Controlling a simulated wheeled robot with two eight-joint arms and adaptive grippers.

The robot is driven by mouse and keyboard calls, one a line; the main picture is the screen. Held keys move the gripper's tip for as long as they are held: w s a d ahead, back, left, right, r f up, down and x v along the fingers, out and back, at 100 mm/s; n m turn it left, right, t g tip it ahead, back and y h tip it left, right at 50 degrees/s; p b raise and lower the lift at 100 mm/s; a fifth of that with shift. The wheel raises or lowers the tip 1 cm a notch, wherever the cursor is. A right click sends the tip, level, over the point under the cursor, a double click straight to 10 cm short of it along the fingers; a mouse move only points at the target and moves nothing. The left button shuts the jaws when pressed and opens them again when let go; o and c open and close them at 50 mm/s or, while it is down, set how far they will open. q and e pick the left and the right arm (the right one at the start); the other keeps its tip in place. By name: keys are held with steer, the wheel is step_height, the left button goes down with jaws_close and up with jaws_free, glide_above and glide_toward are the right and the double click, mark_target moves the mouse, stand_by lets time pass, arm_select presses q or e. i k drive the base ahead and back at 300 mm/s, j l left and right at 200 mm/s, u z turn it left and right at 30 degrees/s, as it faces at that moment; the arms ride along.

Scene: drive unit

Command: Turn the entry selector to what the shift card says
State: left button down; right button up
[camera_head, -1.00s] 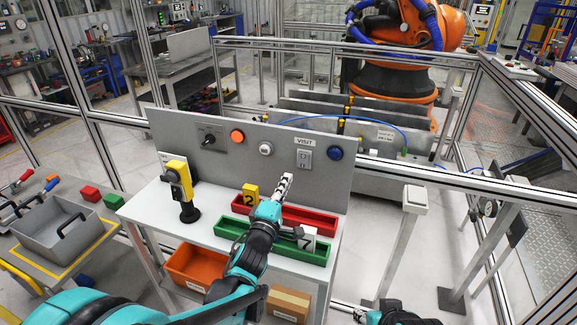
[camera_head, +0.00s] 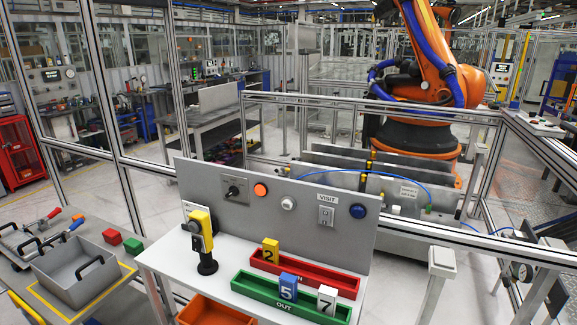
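A black rotary selector knob (camera_head: 234,190) sits on a grey plate at the left of the upright panel (camera_head: 300,224); its markings are too small to read. A white card (camera_head: 190,208) shows partly at the panel's left end, behind a yellow and black device (camera_head: 202,232). Whether it is the shift card I cannot tell, and no writing on it is legible. A "VISIT" label (camera_head: 327,198) sits above a switch plate (camera_head: 326,216) on the panel. Neither of my grippers is in view.
An orange button (camera_head: 260,190), a white one (camera_head: 288,203) and a blue one (camera_head: 357,211) are on the panel. A yellow "2" tag (camera_head: 270,250) stands in the red tray (camera_head: 330,279). Blue "5" (camera_head: 288,286) and white "7" (camera_head: 326,299) tags stand at the green tray (camera_head: 254,289).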

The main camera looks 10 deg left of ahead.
mark_target(233, 190)
steer(key=j+u, duration=0.4)
steer(key=j, duration=1)
steer(key=i, duration=0.05)
